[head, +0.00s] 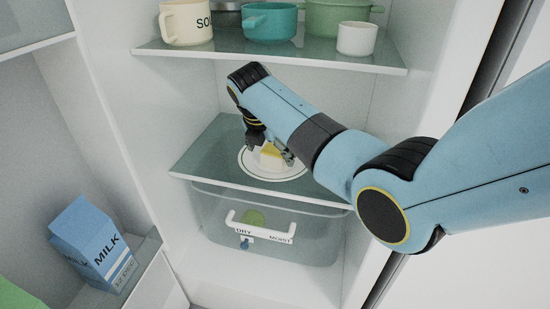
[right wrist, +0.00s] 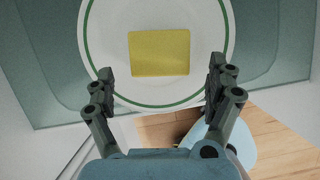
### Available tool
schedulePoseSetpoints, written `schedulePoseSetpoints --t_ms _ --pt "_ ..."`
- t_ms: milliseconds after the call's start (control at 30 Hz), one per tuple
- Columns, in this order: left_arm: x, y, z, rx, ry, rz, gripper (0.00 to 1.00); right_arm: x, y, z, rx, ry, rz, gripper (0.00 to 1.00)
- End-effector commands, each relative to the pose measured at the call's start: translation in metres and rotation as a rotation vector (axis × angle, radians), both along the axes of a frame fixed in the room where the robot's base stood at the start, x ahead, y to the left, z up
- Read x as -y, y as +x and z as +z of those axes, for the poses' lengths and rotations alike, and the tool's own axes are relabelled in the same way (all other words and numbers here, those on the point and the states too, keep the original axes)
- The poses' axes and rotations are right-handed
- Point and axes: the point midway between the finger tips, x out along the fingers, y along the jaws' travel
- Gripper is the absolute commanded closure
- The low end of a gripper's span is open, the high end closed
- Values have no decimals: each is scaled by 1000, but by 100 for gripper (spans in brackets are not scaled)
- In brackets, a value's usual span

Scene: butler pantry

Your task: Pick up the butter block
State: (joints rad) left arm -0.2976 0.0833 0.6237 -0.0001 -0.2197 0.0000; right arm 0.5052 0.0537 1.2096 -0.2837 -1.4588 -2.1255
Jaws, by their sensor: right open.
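The butter block (right wrist: 159,53) is a yellow block on a white plate with a green ring (right wrist: 112,80). In the head view the butter (head: 268,152) shows small and partly hidden on the plate (head: 247,166), on the middle fridge shelf. My right gripper (right wrist: 165,85) is open and empty, its fingers apart on either side of the butter's near edge in the right wrist view. In the head view my right gripper (head: 270,150) reaches over the plate and covers part of the butter. Contact with the butter cannot be told. My left gripper is not in view.
The glass shelf (head: 200,160) holds the plate above a clear drawer (head: 215,220). The shelf above (head: 300,56) carries a cream mug (head: 183,22), a teal pot (head: 270,22), a green pot (head: 325,18) and a white cup (head: 356,38). A milk carton (head: 88,240) stands in the door shelf at left.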

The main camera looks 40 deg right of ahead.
Motion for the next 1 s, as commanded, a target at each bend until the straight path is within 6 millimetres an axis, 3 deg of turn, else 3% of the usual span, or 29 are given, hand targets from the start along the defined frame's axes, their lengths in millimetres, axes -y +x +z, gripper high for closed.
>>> schedulePoseSetpoints --t_ms 133,300,600,1000 --pt "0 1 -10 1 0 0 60 29 16 -2 0 -5 -2 12" --pt "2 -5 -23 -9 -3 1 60 35 20 -26 -2 0 0 12" --pt "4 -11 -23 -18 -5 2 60 37 21 -28 1 -1 0 12" --pt "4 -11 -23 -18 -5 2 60 36 21 -28 0 0 0 63"
